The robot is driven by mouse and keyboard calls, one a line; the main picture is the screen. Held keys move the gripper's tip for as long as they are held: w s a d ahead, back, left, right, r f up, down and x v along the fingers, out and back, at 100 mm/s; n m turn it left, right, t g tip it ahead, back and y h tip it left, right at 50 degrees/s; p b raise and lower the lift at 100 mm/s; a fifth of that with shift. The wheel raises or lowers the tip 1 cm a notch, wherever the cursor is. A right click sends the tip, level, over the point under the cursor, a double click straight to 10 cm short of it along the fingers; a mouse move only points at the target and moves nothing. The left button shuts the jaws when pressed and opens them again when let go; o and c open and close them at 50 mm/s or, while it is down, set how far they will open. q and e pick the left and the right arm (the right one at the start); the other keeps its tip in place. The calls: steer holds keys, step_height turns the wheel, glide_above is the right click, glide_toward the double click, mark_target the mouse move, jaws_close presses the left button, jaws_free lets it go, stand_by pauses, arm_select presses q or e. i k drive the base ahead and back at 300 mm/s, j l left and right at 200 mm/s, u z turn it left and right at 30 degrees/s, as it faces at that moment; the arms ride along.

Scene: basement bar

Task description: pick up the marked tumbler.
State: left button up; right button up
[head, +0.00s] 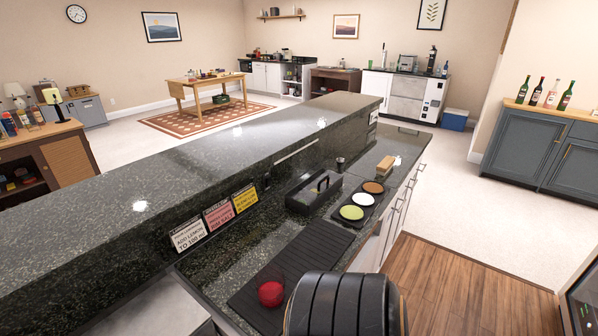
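A small red rounded object (271,293) stands at the near end of the black ribbed bar mat (300,262) on the lower counter. It may be the tumbler, but I see no clear mark on it. A small dark cup-like item (340,163) stands farther along the counter. Neither of my grippers is in view.
A black caddy (313,190) and a tray (337,219) with green, white and brown discs lie beyond the mat. Signs (218,214) line the raised bar's side. A large dark grooved object (345,305) fills the bottom centre. Wooden floor (470,285) at right is clear.

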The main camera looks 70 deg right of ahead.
mark_target(269, 280)
steer(key=z, duration=0.4)
steer(key=k+l+z, duration=0.1)
steer(key=z, duration=0.35)
steer(key=l+z, duration=0.1)
steer(key=z, duration=0.3)
steer(key=l+z, duration=0.1)
steer(key=z, duration=0.3)
steer(key=k+l+u, duration=0.15)
